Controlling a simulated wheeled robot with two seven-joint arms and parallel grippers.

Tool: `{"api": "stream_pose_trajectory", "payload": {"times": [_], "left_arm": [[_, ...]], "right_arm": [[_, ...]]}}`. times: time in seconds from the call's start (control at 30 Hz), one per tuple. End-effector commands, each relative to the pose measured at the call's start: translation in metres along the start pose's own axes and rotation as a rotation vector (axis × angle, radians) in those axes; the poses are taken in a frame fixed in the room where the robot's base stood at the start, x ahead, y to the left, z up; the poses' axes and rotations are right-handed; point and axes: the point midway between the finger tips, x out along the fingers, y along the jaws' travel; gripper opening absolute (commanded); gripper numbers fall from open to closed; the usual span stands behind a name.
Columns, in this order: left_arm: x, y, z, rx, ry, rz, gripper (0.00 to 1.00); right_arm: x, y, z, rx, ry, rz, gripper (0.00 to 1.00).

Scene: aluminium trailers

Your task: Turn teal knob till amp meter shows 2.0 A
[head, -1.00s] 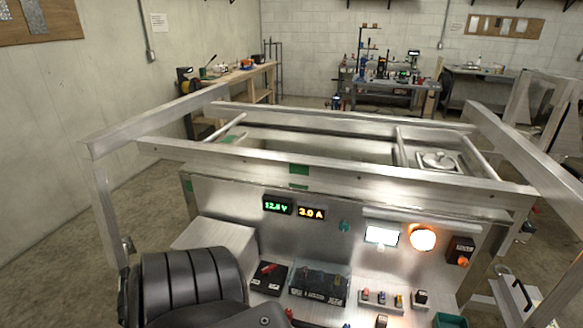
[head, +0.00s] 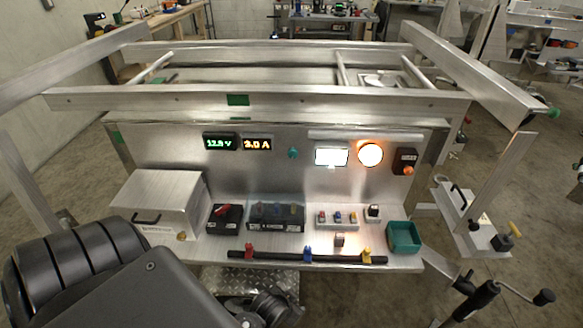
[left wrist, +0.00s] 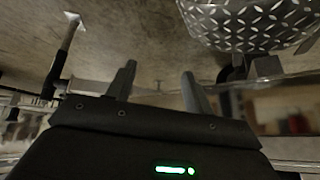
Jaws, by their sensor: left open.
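The teal knob (head: 293,153) is on the upright metal panel, just right of the amp meter (head: 257,144). The amber display appears to read 3.0 A, though its first digit is slightly blurred. My left gripper (left wrist: 157,70) shows in the left wrist view with its two fingers apart and nothing between them. In the head view my left arm comes in from the lower left, low in front of the bench and well away from the knob. My right gripper is not in view.
A green voltage display (head: 220,143) sits left of the amp meter; a lit white screen (head: 331,157) and orange lamp (head: 370,154) are right of the knob. A metal box (head: 158,203), switch blocks and a teal bin (head: 404,237) stand on the shelf. A frame bar (head: 290,101) crosses above.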

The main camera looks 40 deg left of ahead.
Motion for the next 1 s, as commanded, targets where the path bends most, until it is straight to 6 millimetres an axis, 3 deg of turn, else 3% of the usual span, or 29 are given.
{"api": "stream_pose_trajectory", "payload": {"times": [0.1,0.23,0.27,0.3,0.4,0.5,0.6,0.7,0.83,1.0], "left_arm": [[-0.039,-0.01,-0.051,-0.043,0.102,-0.009,0.52],[-0.083,-0.023,-0.095,-0.092,0.209,-0.021,0.52],[-0.093,-0.03,-0.114,-0.115,0.265,-0.035,0.52],[-0.103,-0.042,-0.141,-0.149,0.351,-0.066,0.52],[-0.126,-0.076,-0.199,-0.235,0.559,-0.167,0.52],[-0.154,-0.111,-0.24,-0.317,0.738,-0.281,0.52],[-0.181,-0.141,-0.265,-0.39,0.87,-0.389,0.52],[-0.2,-0.159,-0.275,-0.436,0.946,-0.464,0.52],[-0.209,-0.168,-0.279,-0.456,0.977,-0.501,0.52],[-0.206,-0.172,-0.284,-0.454,0.978,-0.501,0.52]], "right_arm": [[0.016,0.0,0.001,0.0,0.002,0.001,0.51],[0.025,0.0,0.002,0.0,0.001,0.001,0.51],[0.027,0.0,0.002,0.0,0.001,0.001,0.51],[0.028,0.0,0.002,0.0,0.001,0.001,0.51],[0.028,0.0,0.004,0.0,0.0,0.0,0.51],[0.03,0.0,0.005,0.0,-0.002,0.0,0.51],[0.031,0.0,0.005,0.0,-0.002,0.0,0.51],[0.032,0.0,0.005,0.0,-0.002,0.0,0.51],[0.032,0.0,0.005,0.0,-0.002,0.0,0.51],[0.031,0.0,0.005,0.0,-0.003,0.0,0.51]]}}
